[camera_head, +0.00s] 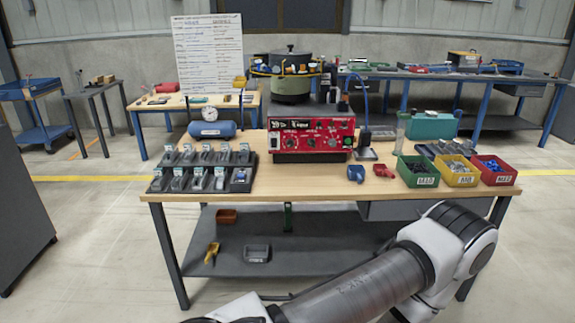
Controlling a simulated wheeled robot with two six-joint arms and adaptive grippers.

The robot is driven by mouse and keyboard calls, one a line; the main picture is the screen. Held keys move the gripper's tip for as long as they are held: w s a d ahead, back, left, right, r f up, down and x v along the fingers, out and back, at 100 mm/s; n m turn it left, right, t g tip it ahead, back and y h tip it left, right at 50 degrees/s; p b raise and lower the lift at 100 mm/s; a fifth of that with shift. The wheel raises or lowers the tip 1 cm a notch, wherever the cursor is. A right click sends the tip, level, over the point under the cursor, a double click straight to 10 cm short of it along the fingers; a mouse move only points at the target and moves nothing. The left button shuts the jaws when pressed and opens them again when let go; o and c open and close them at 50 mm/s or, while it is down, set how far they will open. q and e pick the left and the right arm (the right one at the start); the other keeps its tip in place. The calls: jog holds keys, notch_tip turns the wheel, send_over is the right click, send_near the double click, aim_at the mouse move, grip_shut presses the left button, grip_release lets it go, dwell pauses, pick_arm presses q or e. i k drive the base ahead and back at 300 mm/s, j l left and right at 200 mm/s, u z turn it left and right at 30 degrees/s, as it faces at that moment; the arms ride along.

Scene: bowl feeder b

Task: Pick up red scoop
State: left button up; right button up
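A small red scoop (383,171) lies on the wooden tabletop (310,188), near the front and right of the middle. A blue scoop (356,173) lies just left of it. The red scoop is small in the picture, so its handle direction is hard to tell. One of my arms crosses the lower right of the view, in front of the table. Neither gripper is in view.
Green (418,172), yellow (457,171) and red (494,170) bins stand at the table's right. A red control box (312,138) stands behind the scoops, under the bowl feeder (290,85). A black tray (205,170) with several parts is left. The front middle is clear.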

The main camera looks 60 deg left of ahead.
aim_at(386, 172)
jog(key=u, duration=1.5)
jog(key=i+l+z, duration=0.2)
jog(key=i+l, duration=0.5)
jog(key=l, duration=0.2)
